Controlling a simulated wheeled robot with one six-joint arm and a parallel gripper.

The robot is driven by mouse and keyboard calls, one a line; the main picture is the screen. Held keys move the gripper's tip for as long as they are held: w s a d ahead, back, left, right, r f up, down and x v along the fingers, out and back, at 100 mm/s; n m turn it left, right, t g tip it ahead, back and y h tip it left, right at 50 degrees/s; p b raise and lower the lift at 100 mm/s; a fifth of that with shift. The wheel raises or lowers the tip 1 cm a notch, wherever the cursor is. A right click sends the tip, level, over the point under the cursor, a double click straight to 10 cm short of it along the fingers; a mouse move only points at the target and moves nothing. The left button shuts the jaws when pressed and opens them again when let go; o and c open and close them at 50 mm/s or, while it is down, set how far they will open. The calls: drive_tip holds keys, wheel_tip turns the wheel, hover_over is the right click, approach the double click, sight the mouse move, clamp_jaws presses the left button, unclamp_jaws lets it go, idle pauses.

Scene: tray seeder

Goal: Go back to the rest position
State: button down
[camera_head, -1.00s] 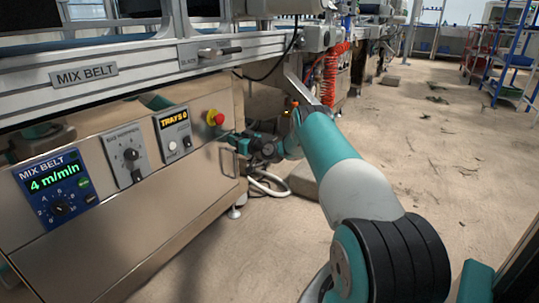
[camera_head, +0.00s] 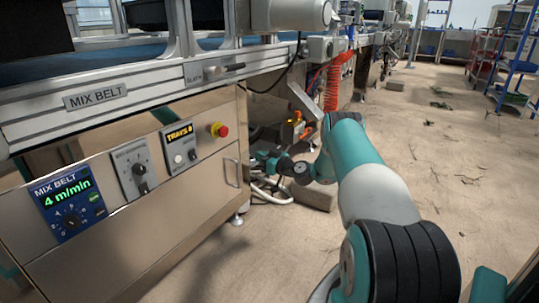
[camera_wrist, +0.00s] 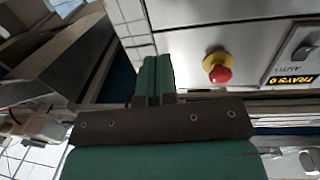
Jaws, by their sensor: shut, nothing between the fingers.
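My gripper (camera_wrist: 154,78) shows in the wrist view with its two green fingers together and nothing between them. In the head view my gripper (camera_head: 258,165) is at the end of the bent arm, low beside the right end of the machine's steel cabinet, small and partly dark. It appears apart from the cabinet. A red emergency button on a yellow base (camera_head: 219,130) is on the cabinet front, left of and above the gripper. The same button (camera_wrist: 218,70) is right of the fingers in the wrist view.
The MIX BELT machine (camera_head: 150,200) fills the left, with a speed panel (camera_head: 68,203) and a TRAYS panel (camera_head: 178,146). A red coiled hose (camera_head: 333,85) hangs behind the arm. Blue shelving (camera_head: 515,65) stands far right. The concrete floor (camera_head: 450,170) is largely open, with scattered debris.

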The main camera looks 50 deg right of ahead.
drive_tip(key=shift+s+d+p, duration=0.2)
drive_tip(key=shift+s+p, duration=0.15)
drive_tip(key=shift+s, duration=1.4)
